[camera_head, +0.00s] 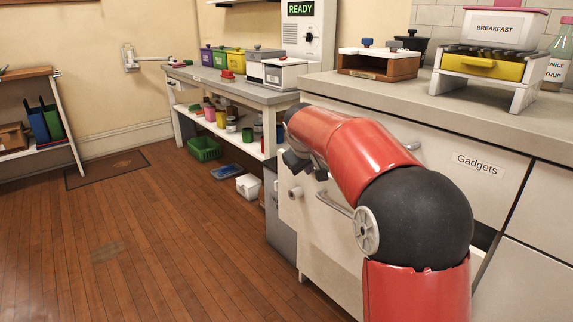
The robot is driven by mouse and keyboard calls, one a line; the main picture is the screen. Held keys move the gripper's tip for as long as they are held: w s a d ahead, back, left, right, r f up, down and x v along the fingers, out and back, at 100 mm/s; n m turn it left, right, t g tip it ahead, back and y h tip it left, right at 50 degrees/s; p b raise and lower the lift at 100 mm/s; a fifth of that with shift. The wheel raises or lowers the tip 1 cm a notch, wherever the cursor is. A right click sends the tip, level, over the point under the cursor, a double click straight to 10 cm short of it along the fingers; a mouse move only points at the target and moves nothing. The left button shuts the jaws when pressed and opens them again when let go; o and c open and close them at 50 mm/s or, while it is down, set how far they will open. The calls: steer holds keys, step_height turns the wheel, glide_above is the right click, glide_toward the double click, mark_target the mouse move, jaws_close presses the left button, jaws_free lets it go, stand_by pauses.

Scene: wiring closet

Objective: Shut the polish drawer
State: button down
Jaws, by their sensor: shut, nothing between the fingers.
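A pale drawer front (325,240) with a bar handle (335,205) stands out from the counter cabinet, below and left of the drawer labelled "Gadgets" (478,165). A dark gap shows at its right, behind my arm. I can read no "polish" label; my red arm hides part of this front. My gripper (296,162) shows only as dark parts at the far end of the arm, near the upper left of the pale front. It is shut and empty. I cannot tell whether it touches the front.
The grey countertop (470,113) holds a wooden box (378,65) and a stand with a yellow drawer (482,66). A workbench (235,88) with bins stands behind. A green basket (204,148) and a white bin (249,186) are on the floor.

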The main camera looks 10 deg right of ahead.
steer(key=w+d+p, duration=0.1)
steer(key=d, duration=0.1)
steer(key=w+d+p, duration=0.1)
steer(key=w+d, duration=0.1)
steer(key=shift+d, duration=0.25)
stand_by(0.3)
